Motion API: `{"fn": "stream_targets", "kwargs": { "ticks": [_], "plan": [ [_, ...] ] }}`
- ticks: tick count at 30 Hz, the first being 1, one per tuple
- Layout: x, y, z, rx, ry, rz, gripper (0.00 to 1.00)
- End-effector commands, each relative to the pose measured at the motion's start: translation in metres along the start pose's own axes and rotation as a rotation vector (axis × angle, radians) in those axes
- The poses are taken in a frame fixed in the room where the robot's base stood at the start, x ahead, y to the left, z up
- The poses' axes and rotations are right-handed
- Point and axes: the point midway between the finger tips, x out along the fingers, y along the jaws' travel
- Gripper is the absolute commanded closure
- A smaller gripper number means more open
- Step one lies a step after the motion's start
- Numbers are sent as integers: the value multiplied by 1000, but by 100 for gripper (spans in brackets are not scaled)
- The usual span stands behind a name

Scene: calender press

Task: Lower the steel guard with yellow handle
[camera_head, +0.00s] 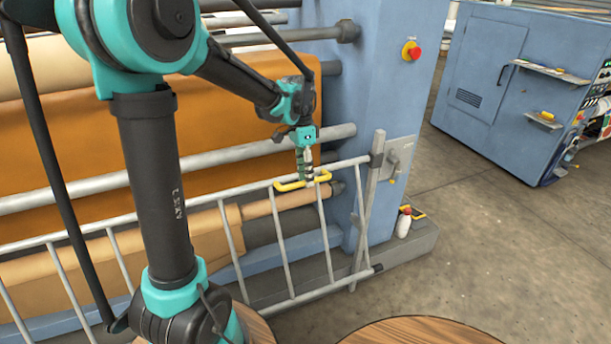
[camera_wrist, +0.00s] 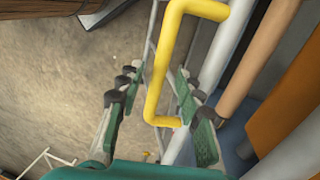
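The steel guard (camera_head: 284,258) is a grey ladder-like rail frame. It stands raised in front of the rollers, slightly tilted. Its yellow handle (camera_head: 291,184) is a bracket on the top rail, near the right end. My gripper (camera_head: 306,177) points down at the handle from above. In the wrist view the handle (camera_wrist: 157,88) runs between the two fingers of my gripper (camera_wrist: 156,84), with a visible gap on each side. The fingers are open and do not appear to touch it. In the head view the fingers cover part of the handle.
Orange and tan rollers (camera_head: 200,110) lie behind the guard. A blue machine column (camera_head: 385,90) with a red emergency button (camera_head: 411,51) stands at the right. A white bottle (camera_head: 403,223) stands on the base ledge. A round wooden top (camera_head: 420,331) is near the front. Floor at right is clear.

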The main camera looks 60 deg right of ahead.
Motion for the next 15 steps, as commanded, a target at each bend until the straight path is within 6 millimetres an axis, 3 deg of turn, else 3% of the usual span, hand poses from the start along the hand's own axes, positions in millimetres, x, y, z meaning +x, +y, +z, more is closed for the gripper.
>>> {"fn": "stream_targets", "kwargs": {
  "ticks": [10,15],
  "plan": [
    [4,0,0,0,0,0,65],
    [3,0,0,0,0,0,86]
  ]
}}
